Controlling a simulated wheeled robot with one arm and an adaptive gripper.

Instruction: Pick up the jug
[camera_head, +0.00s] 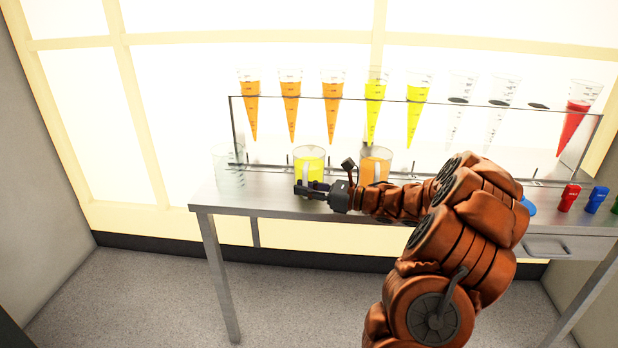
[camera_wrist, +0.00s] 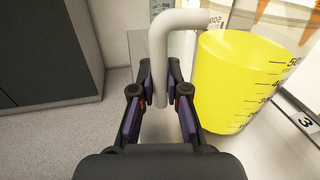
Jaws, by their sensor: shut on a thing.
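The jug with yellow liquid (camera_head: 310,158) is near the left end of the metal table (camera_head: 268,205), by the rack's front. In the wrist view the yellow jug (camera_wrist: 240,85) fills the right side. Its pale handle (camera_wrist: 183,22) curves over and hangs down between the two fingers of my gripper (camera_wrist: 160,88), which is shut on it. In the head view my gripper (camera_head: 312,190) covers the lower part of the jug. Whether the jug's base touches the table is hidden.
A jug with orange liquid (camera_head: 376,162) stands close on the right, and a clear empty jug (camera_head: 228,170) on the left. Behind is a clear rack (camera_head: 520,128) of several cones. Red and blue small items (camera_head: 569,198) (camera_head: 597,199) lie on the right.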

